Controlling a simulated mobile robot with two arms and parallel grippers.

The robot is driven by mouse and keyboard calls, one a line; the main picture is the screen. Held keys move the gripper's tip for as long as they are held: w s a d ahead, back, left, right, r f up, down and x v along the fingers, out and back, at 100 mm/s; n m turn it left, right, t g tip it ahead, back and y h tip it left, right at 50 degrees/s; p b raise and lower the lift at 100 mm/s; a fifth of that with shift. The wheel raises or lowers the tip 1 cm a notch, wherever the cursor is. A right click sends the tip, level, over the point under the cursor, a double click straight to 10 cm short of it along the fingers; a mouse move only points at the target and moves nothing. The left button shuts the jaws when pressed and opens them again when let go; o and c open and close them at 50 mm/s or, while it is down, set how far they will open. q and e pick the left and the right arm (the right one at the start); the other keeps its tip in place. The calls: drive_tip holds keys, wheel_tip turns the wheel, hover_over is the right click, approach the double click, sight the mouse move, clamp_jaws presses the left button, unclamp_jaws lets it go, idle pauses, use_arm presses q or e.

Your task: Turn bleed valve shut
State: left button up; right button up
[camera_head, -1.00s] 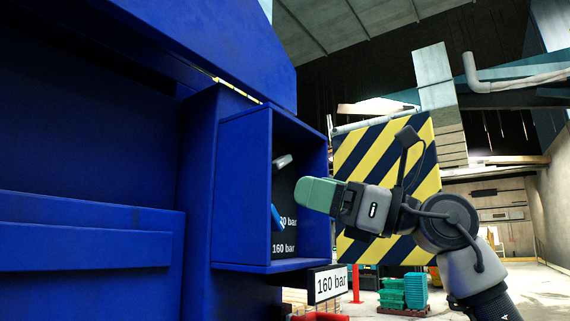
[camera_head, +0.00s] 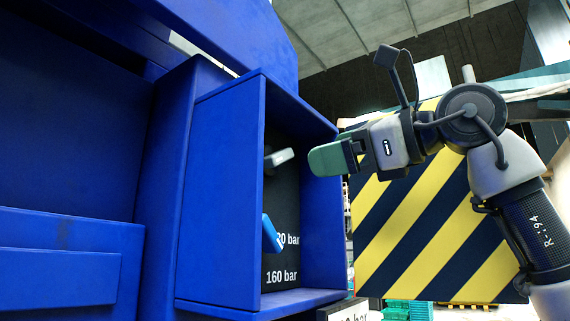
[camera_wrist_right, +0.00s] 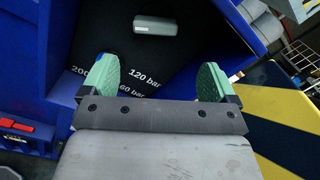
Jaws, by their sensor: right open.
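A blue box (camera_head: 222,200) with an open front holds a dark panel (camera_head: 284,190). On the panel are a light grey lever (camera_head: 279,158) and, lower, a blue lever (camera_head: 271,233). I cannot tell which of them is the bleed valve. In the right wrist view the grey lever (camera_wrist_right: 155,25) lies ahead, beyond the fingertips. My right gripper (camera_head: 328,158) is at the box's right side, level with the grey lever and apart from it. In the right wrist view its green fingers (camera_wrist_right: 160,78) are spread with nothing between them. My left gripper is not in view.
The box walls close around the levers, and its right wall (camera_head: 321,225) is near my right gripper. A yellow and dark striped panel (camera_head: 420,255) stands behind my right arm. Panel labels read 160 bar and, in the wrist view, 120 bar.

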sight(286, 160)
drive_tip(key=a, duration=0.1)
drive_tip(key=a+r+p, duration=0.1)
drive_tip(key=a, duration=0.1)
drive_tip(key=shift+s+p, duration=0.2)
drive_tip(key=shift+p, duration=0.1)
drive_tip(key=shift+p+x, duration=0.45)
drive_tip(key=shift+x, duration=0.5)
drive_tip(key=w, duration=0.1)
drive_tip(key=w+a, duration=0.1)
drive_tip(key=w+a+p, duration=0.1)
drive_tip(key=shift+a+f, duration=0.1)
drive_tip(key=shift+f, duration=0.15)
drive_tip(key=shift+w+a+f, duration=0.15)
drive_tip(key=shift+w+a, duration=0.25)
drive_tip(key=shift+w, duration=0.15)
drive_tip(key=shift+s+p, duration=0.1)
drive_tip(key=shift+p, duration=0.2)
drive_tip(key=shift+s, duration=0.3)
drive_tip(key=shift+c, duration=0.4)
drive_tip(key=shift+w, duration=0.15)
drive_tip(key=c, duration=0.8)
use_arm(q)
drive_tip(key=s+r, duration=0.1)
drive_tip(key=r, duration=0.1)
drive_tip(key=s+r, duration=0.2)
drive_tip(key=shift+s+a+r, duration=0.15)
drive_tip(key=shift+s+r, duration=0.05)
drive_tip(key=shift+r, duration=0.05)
use_arm(e)
drive_tip(key=shift+c, duration=0.2)
